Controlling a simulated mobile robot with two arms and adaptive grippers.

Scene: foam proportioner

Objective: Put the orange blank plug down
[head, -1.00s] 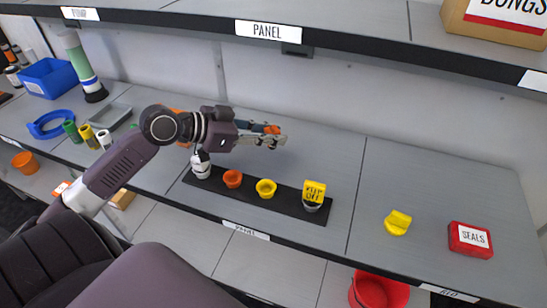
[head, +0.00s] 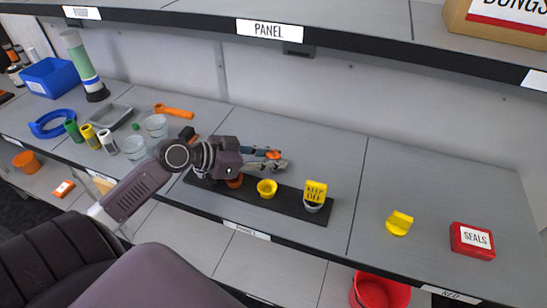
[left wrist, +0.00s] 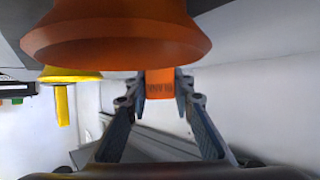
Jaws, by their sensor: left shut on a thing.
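My left gripper (head: 280,161) is shut on the orange blank plug (head: 272,154), holding it just behind the black strip (head: 288,203) of cups. In the left wrist view the plug's orange tab (left wrist: 160,88), with dark lettering, sits between the fingertips (left wrist: 160,80). The rest of the plug is hidden. The orange cup (head: 235,182) on the strip is partly covered by my gripper. It looms large in the left wrist view (left wrist: 115,38), upside down. I cannot tell whether the plug touches anything. My right gripper is not in view.
The strip also bears a yellow cup (head: 267,188) and a grey cup with a yellow "KEEP OFF" tag (head: 315,190). A yellow plug (head: 398,223) and a red SEALS box (head: 472,240) stand at right. The shelf behind the strip is clear. A shelf edge (head: 350,52) hangs above.

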